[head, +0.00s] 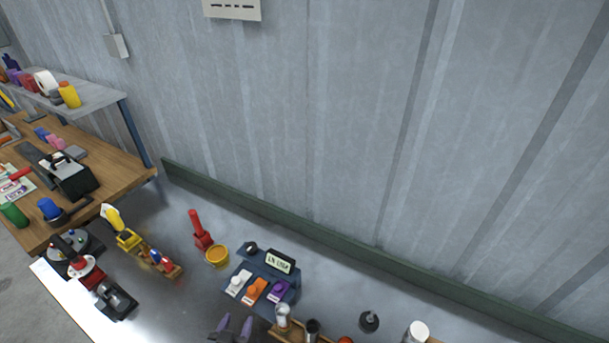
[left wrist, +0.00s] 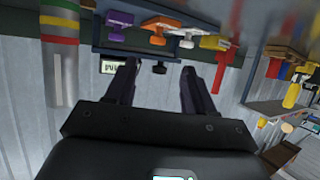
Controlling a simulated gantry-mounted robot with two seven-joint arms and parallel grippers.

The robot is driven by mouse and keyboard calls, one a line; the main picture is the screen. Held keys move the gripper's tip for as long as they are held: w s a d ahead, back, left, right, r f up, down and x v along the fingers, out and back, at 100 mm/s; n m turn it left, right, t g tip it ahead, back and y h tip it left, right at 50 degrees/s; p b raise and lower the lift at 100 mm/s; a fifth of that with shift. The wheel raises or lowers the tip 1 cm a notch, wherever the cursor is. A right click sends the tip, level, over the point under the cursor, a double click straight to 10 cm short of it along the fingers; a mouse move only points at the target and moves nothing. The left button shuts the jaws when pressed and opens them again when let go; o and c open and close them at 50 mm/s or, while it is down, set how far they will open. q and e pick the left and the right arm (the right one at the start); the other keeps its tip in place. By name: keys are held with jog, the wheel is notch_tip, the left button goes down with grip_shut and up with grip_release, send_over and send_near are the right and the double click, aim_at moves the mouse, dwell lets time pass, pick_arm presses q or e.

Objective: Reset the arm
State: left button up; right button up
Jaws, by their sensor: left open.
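My left gripper (head: 234,325) shows at the bottom edge of the head view, its two dark fingers apart with nothing between them. It stands just in front of the dark blue stand (head: 262,273) that bears a small label sign and white, orange and purple pieces. In the left wrist view, which is upside down, the left gripper (left wrist: 158,78) has its fingers spread and empty. The same white, orange and purple pieces show beyond the fingertips. Most of the left arm is out of frame. My right gripper does not show.
A yellow cup (head: 217,256) and a red tool (head: 200,232) stand left of the stand. A wooden workbench (head: 130,172) with a shelf is at the far left. Several cylinders stand at the lower right, near a white-capped one (head: 416,332). The corrugated wall rises behind.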

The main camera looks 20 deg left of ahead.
pick_arm(q)
jog(key=s+d+r+m+g+h, duration=0.25)
jog(key=s+g, duration=0.25)
jog(key=s, duration=0.3)
jog(key=s+d+r+m+g+h, duration=0.1)
jog(key=s+d+r+m+g, duration=0.2)
jog(key=s, duration=0.5)
notch_tip(320, 180, up, 19)
jog(key=d+n+g+p, duration=0.1)
jog(key=p, duration=1.8)
jog(key=shift+d+g, duration=0.15)
jog(key=shift+g, duration=0.15)
jog(key=shift+f+y, duration=0.15)
jog(key=shift+y, duration=0.1)
